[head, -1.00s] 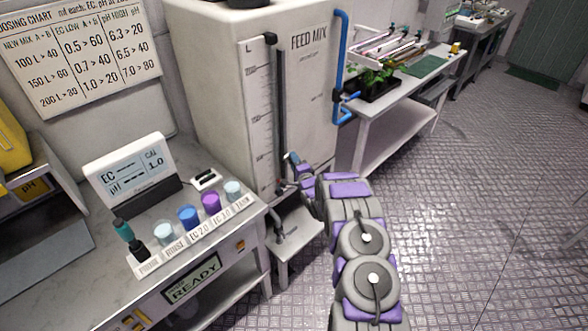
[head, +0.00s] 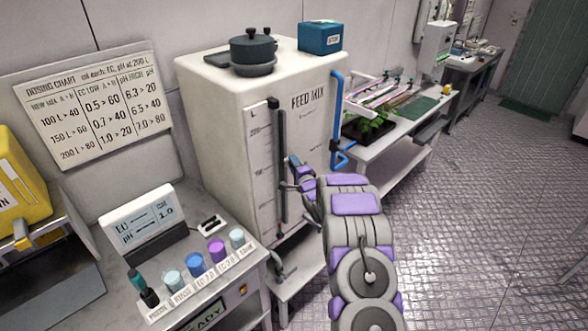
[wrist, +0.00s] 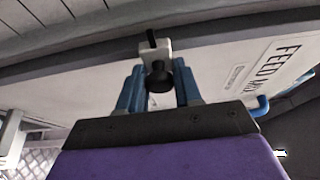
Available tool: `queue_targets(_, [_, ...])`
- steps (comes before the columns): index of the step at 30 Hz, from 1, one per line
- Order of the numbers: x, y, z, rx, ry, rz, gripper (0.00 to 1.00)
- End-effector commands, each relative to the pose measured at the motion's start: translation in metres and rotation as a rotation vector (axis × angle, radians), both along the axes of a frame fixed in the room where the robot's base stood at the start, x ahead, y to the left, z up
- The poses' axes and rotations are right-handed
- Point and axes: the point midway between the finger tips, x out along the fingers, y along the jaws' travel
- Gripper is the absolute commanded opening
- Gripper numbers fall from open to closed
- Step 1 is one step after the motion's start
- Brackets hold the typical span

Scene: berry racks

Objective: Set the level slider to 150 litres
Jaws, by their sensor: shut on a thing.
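The FEED MIX tank (head: 215,125) carries a white level scale (head: 261,190) beside a dark vertical slider rail (head: 277,130). My gripper (head: 292,176) is at this rail, roughly halfway up the scale. In the wrist view, my gripper (wrist: 158,92) has its blue fingers on either side of the slider's black knob (wrist: 157,76), shut on it. The knob sits on a pale block (wrist: 153,47) on the dark rail. The scale's numbers are too small to read surely, and I cannot tell the exact level.
The bench (head: 110,285) at left holds an EC/pH meter (head: 142,222) and several cups. A dosing chart (head: 90,105) hangs on the wall. A blue pipe (head: 337,115) runs down the tank's right side. The floor (head: 470,220) at right is clear.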

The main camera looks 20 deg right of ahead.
Motion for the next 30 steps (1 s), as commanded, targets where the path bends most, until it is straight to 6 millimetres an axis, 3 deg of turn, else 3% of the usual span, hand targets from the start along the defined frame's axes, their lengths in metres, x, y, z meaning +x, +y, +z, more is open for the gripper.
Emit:
queue_targets(10, [0.0, 0.0, 0.0, 0.0, 0.003, 0.0, 0.0])
queue_targets(11, [0.0, 0.0, -0.001, 0.0, 0.003, 0.0, 0.36])
queue_targets(16, [0.0, 0.0, 0.0, 0.0, 0.003, 0.0, 0.51])
queue_targets(25, [-0.002, 0.0, 0.0, 0.0, 0.003, 0.0, 0.51])
queue_targets(30, [-0.016, 0.0, -0.002, 0.002, 0.009, -0.002, 0.51])
